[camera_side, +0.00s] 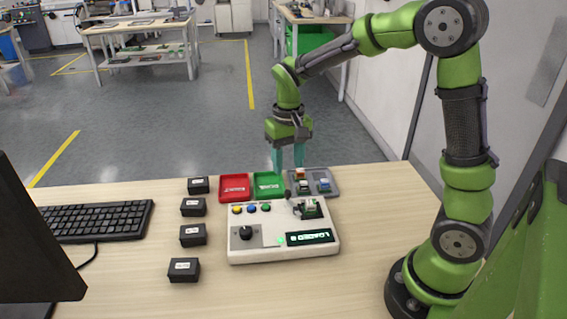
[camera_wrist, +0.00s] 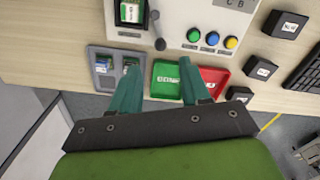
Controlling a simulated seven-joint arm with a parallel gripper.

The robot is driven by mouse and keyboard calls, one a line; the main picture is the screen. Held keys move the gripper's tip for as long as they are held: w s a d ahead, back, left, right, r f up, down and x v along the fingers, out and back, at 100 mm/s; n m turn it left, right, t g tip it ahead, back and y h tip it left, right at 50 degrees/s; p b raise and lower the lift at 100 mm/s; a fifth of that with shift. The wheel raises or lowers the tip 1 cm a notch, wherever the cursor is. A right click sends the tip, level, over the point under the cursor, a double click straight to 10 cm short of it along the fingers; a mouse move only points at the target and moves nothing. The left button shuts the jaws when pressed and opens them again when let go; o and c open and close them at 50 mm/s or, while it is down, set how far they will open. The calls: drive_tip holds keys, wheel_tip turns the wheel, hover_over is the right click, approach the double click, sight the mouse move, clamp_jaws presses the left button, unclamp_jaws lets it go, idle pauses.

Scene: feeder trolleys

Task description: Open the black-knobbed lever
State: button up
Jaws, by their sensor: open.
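The white machine box (camera_side: 265,255) stands on the wooden table. A lever with a black ball knob (camera_side: 288,193) sits at its far edge, left of a socket holding a green-and-white block (camera_side: 311,208). In the wrist view the lever's knob (camera_wrist: 160,44) hangs at the end of a thin rod, next to the block (camera_wrist: 130,11). My gripper (camera_side: 288,166) is open and empty, its teal fingers pointing down beyond the box. In the wrist view the knob lies just ahead of the gap between the fingertips (camera_wrist: 158,65), apart from both.
A red tray (camera_side: 234,197), a green tray (camera_side: 268,195) and a grey tray (camera_side: 333,190) with several small blocks lie behind the box. The box carries a black dial (camera_side: 246,232), coloured buttons and a lit display (camera_side: 310,237). Several black boxes (camera_side: 193,235) and a keyboard (camera_side: 95,220) stand left.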

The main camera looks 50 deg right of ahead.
wheel_tip(320, 180, up, 9)
